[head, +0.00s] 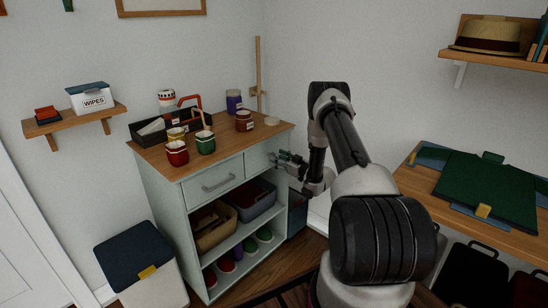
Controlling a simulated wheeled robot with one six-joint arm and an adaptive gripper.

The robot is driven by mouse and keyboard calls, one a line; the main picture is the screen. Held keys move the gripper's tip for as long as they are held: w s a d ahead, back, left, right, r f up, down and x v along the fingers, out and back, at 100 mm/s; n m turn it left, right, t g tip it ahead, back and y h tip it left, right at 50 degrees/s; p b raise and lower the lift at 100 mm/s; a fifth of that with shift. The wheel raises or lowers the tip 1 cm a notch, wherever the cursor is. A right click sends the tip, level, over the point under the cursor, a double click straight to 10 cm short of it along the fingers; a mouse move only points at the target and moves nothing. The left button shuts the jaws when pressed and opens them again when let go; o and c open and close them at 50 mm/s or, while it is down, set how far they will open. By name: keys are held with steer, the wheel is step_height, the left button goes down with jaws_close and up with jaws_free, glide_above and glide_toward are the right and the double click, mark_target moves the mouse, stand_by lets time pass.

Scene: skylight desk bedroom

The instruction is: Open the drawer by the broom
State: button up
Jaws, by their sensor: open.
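The pale cabinet has a wooden top and two drawers in its upper front. The right drawer (259,157) is the one nearer the broom (258,72), whose wooden handle stands upright against the wall behind the cabinet. This drawer looks shut. My gripper (279,158) is open at the right end of its front, seen from the side. It covers part of the drawer's front, and its handle is hard to make out. I cannot tell whether the fingers touch it. The left drawer (200,181) looks shut, with a grey bar handle (219,184).
Cups, a black caddy (148,138) and jars stand on the cabinet top (210,160). A dark bin (298,213) stands right of the cabinet. A lidded bin (143,270) is at lower left. A table with green clothing (480,190) is at right.

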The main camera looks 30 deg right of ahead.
steer(key=shift+x, duration=1.45)
jaws_close()
steer(key=v, duration=1.8)
jaws_free()
steer(key=shift+w+r, duration=0.1)
steer(key=shift+r, duration=0.05)
step_height(320, 180, up, 10)
